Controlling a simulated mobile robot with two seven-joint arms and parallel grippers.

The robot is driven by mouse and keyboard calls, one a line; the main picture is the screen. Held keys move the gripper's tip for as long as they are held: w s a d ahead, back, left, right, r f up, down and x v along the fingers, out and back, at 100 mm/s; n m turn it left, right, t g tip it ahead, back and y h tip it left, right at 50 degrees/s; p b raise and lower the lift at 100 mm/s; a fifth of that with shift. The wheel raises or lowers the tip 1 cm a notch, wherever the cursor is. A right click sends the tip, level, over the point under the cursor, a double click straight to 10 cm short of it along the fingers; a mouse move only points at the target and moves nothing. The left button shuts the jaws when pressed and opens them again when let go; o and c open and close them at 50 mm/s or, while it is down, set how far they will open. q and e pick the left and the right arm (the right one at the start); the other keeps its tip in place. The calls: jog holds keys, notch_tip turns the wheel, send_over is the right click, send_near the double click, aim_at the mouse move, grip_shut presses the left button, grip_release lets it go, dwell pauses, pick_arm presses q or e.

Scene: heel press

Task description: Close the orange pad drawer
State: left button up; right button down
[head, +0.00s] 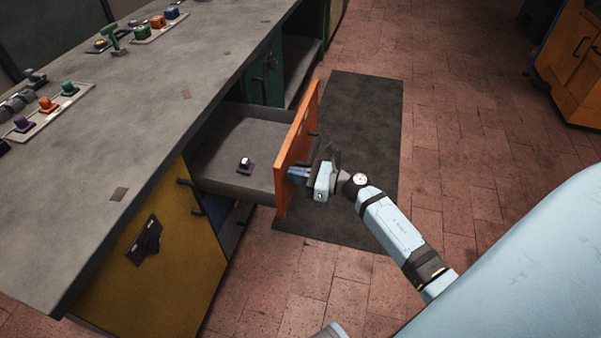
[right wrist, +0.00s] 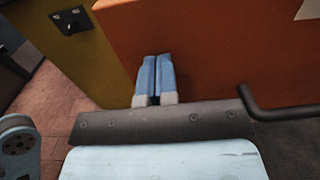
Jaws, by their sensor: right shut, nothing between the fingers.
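The orange pad drawer (head: 298,148) stands well open, pulled out of the grey-topped bench. Its grey tray (head: 232,184) holds one small dark purple item with a pale top (head: 245,165). My right gripper (head: 291,173) is shut and empty, with its blue fingertips at the outer face of the orange front. In the right wrist view the closed fingers (right wrist: 155,75) lie against or very close to the orange panel (right wrist: 220,50); I cannot tell if they touch. The dark bar handle (right wrist: 275,110) is to their right, not gripped. My left gripper is not in view.
A yellow cabinet door (head: 165,250) is left of the drawer, and a green one (head: 264,75) is beyond it. Small coloured items stand on trays on the bench top (head: 150,120). A dark mat (head: 365,110) lies on the clear tiled floor. An orange cabinet (head: 575,60) stands far right.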

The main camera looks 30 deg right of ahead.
pick_arm(q)
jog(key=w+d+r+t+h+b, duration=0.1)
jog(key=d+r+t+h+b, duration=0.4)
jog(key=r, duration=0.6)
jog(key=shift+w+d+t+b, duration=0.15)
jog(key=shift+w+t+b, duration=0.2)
jog(key=shift+b, duration=0.9)
pick_arm(e)
jog(key=x, duration=2.7)
jog(key=shift+r, duration=0.15)
